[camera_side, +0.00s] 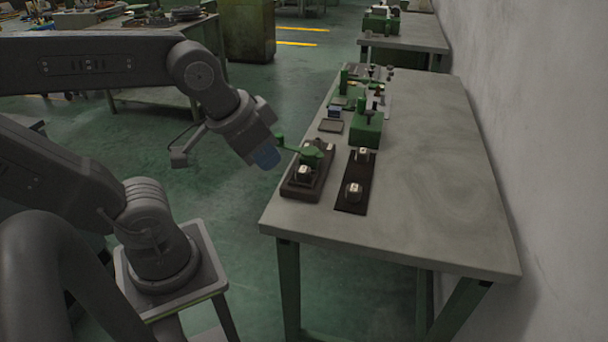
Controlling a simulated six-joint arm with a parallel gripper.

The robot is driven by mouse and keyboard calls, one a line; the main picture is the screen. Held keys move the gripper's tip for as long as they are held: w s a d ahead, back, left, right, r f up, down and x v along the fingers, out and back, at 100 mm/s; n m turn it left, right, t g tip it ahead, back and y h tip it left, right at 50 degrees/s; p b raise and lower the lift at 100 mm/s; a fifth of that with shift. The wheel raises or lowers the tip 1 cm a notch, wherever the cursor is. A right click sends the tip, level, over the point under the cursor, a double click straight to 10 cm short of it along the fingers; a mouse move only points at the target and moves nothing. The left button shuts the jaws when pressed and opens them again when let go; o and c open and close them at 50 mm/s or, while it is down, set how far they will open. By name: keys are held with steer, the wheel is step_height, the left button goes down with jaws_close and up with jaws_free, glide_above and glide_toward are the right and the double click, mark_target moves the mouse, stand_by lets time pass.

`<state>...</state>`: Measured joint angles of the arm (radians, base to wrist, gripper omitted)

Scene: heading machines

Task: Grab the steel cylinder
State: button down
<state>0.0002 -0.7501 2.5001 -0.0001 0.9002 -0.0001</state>
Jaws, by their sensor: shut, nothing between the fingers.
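My gripper (268,157) is at the end of my wrist, left of the table's near left corner and above floor level; its fingers are small in this view and it holds nothing. A short, rounded metal piece (354,191), perhaps the steel cylinder, stands on the near part of a dark strip (351,207) on the table. A similar small metal piece (362,155) stands at the far end of that strip. Another metal piece (303,173) sits on the dark base of a green device. I cannot tell for certain which piece is the steel cylinder. My gripper is apart from all three.
The green device (312,156), with a lever reaching left, is close to my gripper. A green machine (366,129) and small tools stand farther back. The table's right side (440,170) is clear, with a wall (540,120) beyond it.

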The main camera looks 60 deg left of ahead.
steer(key=c, duration=0.5)
jaws_free()
stand_by(0.3)
steer(key=n+g+y, duration=0.2)
steer(key=n+g, duration=0.4)
steer(key=n, duration=1.2)
glide_above(303, 169)
steer(key=d, duration=0.1)
step_height(303, 169, down, 14)
steer(key=shift+w+f, duration=0.1)
steer(key=shift+f, duration=0.05)
steer(key=shift+a+f, duration=0.25)
steer(key=shift+f, duration=1.25)
steer(key=shift+a+f, duration=0.2)
steer(key=shift+f, duration=1.3)
